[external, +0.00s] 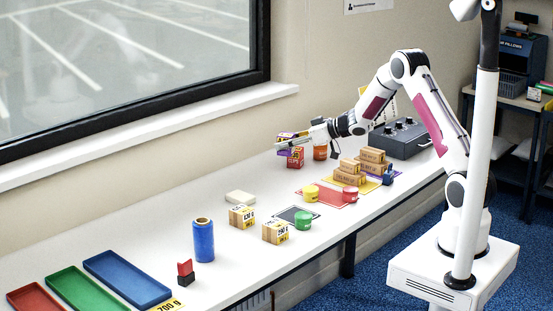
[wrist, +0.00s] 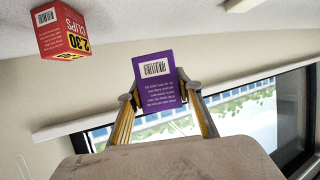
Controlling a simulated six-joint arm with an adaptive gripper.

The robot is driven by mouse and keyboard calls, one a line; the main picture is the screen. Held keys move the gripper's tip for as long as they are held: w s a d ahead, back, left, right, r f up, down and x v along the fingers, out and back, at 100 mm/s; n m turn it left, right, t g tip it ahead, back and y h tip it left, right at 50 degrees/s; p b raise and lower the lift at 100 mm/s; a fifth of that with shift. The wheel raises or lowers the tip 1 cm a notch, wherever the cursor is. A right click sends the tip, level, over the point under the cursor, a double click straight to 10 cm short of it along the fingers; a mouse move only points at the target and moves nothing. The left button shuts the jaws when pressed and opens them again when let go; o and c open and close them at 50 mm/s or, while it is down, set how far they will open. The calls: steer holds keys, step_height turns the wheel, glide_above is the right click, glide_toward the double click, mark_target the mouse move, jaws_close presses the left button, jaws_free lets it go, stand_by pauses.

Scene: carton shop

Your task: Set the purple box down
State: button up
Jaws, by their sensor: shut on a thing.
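The purple box (wrist: 155,68) is held between the two fingertips of my gripper (wrist: 158,97) in the wrist view; its barcode label and small white print face the camera. In the external view my gripper (external: 279,145) is at the far side of the table, with the purple box (external: 285,136) partly hidden by the fingers and the red box. Whether the purple box touches the table cannot be told. The red box (external: 296,159) stands close by on the table; it also shows at upper left in the wrist view (wrist: 63,33), apart from the purple box.
An orange jar (external: 320,153) stands right of the red box. Stacked cartons (external: 347,174) and a dark control box (external: 402,138) lie farther right. A cream block (external: 240,197) lies nearer the front. The table left of the red box, along the wall, is clear.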

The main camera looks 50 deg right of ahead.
steer(key=a+r, duration=0.1)
steer(key=a, duration=4.5)
steer(key=shift+s+a+r+n+g+y, duration=0.15)
steer(key=shift+s+r+n+g+y, duration=0.15)
steer(key=shift+s+r+n, duration=0.1)
steer(key=shift+w+d+f+m+h, duration=0.25)
steer(key=shift+d+f, duration=0.1)
steer(key=shift+d, duration=0.25)
steer(key=shift+w+d+f+m+h, duration=0.15)
steer(key=shift+d+f+m+h, duration=0.15)
steer(key=shift+d, duration=0.3)
steer(key=shift+f, duration=0.1)
